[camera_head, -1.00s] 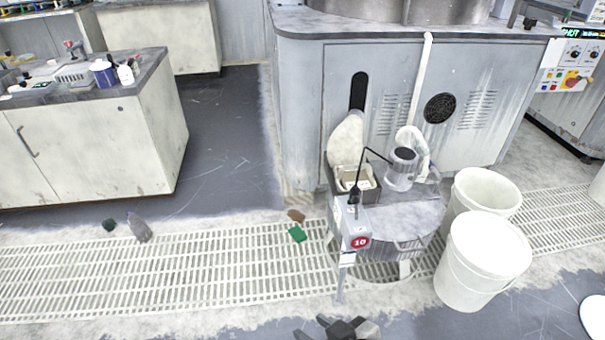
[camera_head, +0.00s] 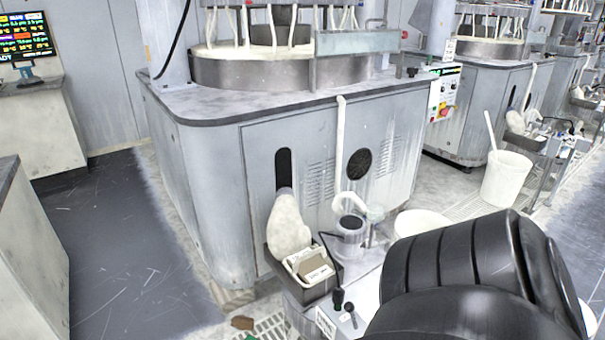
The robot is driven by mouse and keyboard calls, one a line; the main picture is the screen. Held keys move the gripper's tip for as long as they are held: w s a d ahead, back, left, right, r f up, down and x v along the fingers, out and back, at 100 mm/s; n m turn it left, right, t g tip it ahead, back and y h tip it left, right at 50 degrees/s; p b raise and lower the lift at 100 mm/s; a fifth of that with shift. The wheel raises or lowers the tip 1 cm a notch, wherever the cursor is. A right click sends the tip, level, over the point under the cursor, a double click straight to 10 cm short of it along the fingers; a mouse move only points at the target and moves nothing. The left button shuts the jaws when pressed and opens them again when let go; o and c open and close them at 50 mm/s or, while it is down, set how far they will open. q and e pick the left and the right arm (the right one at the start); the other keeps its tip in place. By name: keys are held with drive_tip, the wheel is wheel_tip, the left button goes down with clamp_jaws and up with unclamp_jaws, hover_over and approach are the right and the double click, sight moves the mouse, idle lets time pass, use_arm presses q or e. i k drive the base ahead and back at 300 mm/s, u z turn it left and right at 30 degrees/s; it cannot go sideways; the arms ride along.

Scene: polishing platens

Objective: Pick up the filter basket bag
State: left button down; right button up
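A pale, rounded, upright bag-like piece (camera_head: 288,225) stands at the back of a small cart in front of the grey machine. I cannot tell for sure whether it is the filter basket bag. Just in front of it is an open cream tray (camera_head: 297,263) with a brown block in it. A grey cylinder with a dark top (camera_head: 350,228) stands to its right, under a white pipe. My black ribbed arm covers the lower right and hides much of the cart. Neither gripper shows.
The grey polishing machine (camera_head: 225,190) stands close behind the cart. A white bucket (camera_head: 505,180) stands at the right, and another bucket's rim (camera_head: 422,224) shows behind my arm. Dark floor (camera_head: 115,240) is open at the left. A brown scrap (camera_head: 242,322) lies near the floor grating.

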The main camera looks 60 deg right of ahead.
sight(309, 267)
drive_tip(key=z, duration=0.75)
drive_tip(key=i, duration=0.9)
drive_tip(key=z, duration=0.85)
drive_tip(key=i, duration=0.5)
